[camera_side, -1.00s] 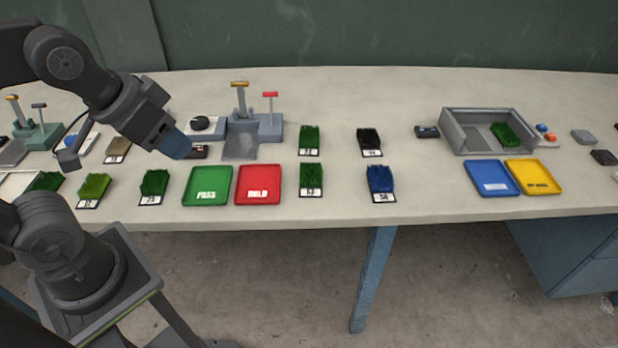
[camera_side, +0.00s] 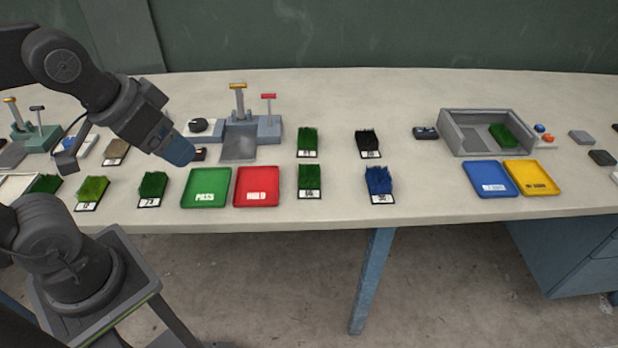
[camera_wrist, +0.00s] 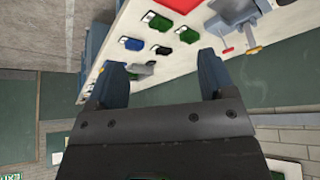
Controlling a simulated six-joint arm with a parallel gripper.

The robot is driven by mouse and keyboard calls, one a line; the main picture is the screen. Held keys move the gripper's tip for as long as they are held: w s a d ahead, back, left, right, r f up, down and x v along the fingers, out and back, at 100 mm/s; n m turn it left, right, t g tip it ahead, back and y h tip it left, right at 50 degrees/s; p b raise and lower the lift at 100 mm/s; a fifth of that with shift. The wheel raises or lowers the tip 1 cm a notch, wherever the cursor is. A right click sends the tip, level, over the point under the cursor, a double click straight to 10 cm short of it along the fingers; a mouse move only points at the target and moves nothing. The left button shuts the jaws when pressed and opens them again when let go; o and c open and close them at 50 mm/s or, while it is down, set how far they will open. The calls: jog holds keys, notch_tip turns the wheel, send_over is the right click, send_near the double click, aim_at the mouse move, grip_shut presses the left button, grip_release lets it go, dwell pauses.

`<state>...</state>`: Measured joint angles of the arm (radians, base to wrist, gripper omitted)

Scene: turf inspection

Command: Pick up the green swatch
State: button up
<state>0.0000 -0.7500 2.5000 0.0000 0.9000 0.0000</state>
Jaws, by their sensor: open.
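Several green turf swatches lie on the bench, and I cannot tell which one is meant. In the side view there is one at the back middle (camera_side: 307,140), one in front of it (camera_side: 309,178), one left of the green tray (camera_side: 153,186) and a lighter one (camera_side: 92,188) farther left. Another green piece (camera_side: 503,135) lies in the grey bin. My gripper (camera_side: 182,152) is above the bench, behind the green tray, tilted down to the right. In the wrist view its two fingers (camera_wrist: 161,78) are apart with nothing between them. Green swatches (camera_wrist: 158,22) show beyond them.
A green tray (camera_side: 206,201) and a red tray (camera_side: 257,200) stand at the front. A grey lever press (camera_side: 268,130) stands near my gripper. Blue (camera_side: 379,180) and black (camera_side: 368,141) swatches lie to the right, before the grey bin (camera_side: 455,139) and blue and yellow trays.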

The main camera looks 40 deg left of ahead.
jog(key=shift+o, duration=1)
jog(key=n+g+y, duration=0.2)
jog(key=n+y, duration=0.1)
jog(key=n, duration=0.5)
send_over(310, 177)
jog(key=s+d, duration=0.2)
notch_tip(310, 177, down, 19)
jog(key=shift+s+r, duration=0.1)
jog(key=shift+x, duration=3)
jog(key=shift+a, duration=0.2)
